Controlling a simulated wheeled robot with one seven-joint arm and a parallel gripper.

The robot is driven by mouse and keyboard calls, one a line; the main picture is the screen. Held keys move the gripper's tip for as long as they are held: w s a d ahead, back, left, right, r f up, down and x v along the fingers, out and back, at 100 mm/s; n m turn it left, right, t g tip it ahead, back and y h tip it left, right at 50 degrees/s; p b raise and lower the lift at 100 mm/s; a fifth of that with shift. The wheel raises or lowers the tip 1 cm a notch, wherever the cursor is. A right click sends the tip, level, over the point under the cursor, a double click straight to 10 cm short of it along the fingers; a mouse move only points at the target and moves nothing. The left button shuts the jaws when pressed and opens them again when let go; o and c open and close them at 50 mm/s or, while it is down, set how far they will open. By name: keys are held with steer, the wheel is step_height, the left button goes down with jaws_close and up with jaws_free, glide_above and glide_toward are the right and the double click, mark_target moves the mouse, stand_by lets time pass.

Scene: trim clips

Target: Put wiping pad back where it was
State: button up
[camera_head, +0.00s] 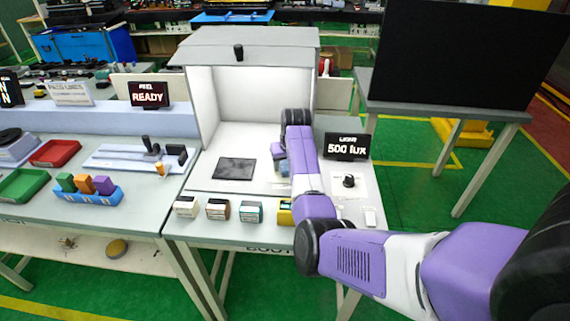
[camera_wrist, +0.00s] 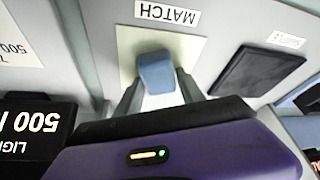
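A small blue block, which looks like the wiping pad (camera_wrist: 156,72), is in the wrist view over a beige patch beside a "MATCH" label (camera_wrist: 166,13). The fingers of my gripper (camera_wrist: 158,84) reach along its two sides. I cannot tell whether they press on it or stand slightly apart, or whether it rests on the patch or is lifted. In the head view my arm reaches into the front of the white light booth (camera_head: 250,95), and a bit of blue (camera_head: 283,168) shows beside it; my fingers are hidden there.
A dark square panel (camera_head: 235,169) lies left of my arm. Several small boxes (camera_head: 217,209) line the booth table's front edge. A "500 lux" display (camera_head: 346,147) and a black knob (camera_head: 348,181) are to the right. A left table holds trays (camera_head: 55,153).

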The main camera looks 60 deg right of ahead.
steer(key=shift+o, duration=1.1)
steer(key=shift+r, duration=0.2)
steer(key=v, duration=1.2)
steer(key=shift+b, duration=0.4)
steer(key=shift+d, duration=0.1)
